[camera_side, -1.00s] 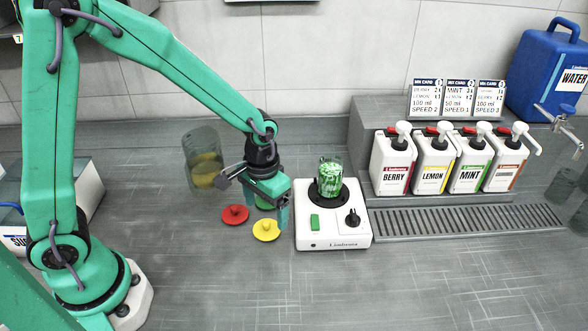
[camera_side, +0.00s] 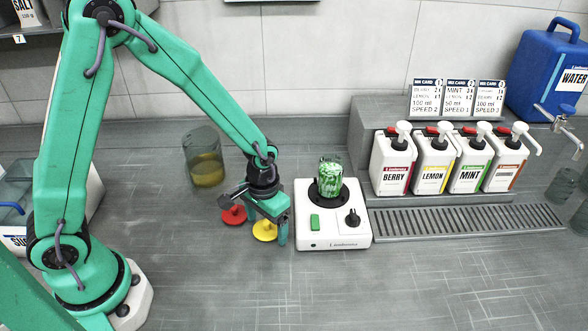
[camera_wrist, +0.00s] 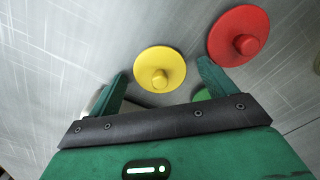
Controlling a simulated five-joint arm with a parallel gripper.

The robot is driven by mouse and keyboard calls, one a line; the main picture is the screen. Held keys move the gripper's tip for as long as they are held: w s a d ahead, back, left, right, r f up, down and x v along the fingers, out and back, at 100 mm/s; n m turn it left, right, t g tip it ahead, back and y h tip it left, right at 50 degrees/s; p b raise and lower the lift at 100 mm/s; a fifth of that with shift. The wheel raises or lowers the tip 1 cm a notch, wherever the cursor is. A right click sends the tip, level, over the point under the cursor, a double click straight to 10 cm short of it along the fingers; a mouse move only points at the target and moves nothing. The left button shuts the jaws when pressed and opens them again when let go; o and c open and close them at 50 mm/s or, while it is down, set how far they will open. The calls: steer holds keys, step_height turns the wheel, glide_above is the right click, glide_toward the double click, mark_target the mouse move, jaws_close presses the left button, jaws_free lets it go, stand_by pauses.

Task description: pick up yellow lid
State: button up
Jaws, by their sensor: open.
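The yellow lid (camera_side: 265,231) is a round disc with a central knob, flat on the grey counter left of the white mixer base. In the wrist view the yellow lid (camera_wrist: 160,69) lies just ahead of the fingertips, between their lines. My gripper (camera_side: 262,222) is open and empty, low over the counter and partly in front of the lid in the side view. In the wrist view my gripper (camera_wrist: 160,82) shows its two green fingers apart, with nothing between the pads.
A red lid (camera_side: 233,214) lies close left of the yellow one; in the wrist view a green lid (camera_wrist: 202,95) is mostly hidden behind a finger. The mixer base (camera_side: 333,234) holds a green patterned jar (camera_side: 330,178). A glass jar (camera_side: 204,160) stands behind. The front counter is clear.

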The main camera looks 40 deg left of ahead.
mark_target(267, 225)
stand_by(0.3)
steer(key=c, duration=1)
steer(key=shift+r, duration=0.1)
steer(key=shift+r, duration=0.7)
steer(key=r, duration=0.3)
steer(key=shift+s+d, duration=0.2)
steer(key=shift+d, duration=0.1)
steer(key=s+d+r, duration=0.4)
steer(key=s+d, duration=0.1)
steer(key=s+d+r, duration=0.2)
steer(key=shift+s+d+r, duration=0.2)
steer(key=shift+s+d, duration=0.15)
steer(key=shift+s, duration=0.05)
steer(key=shift+w, duration=0.1)
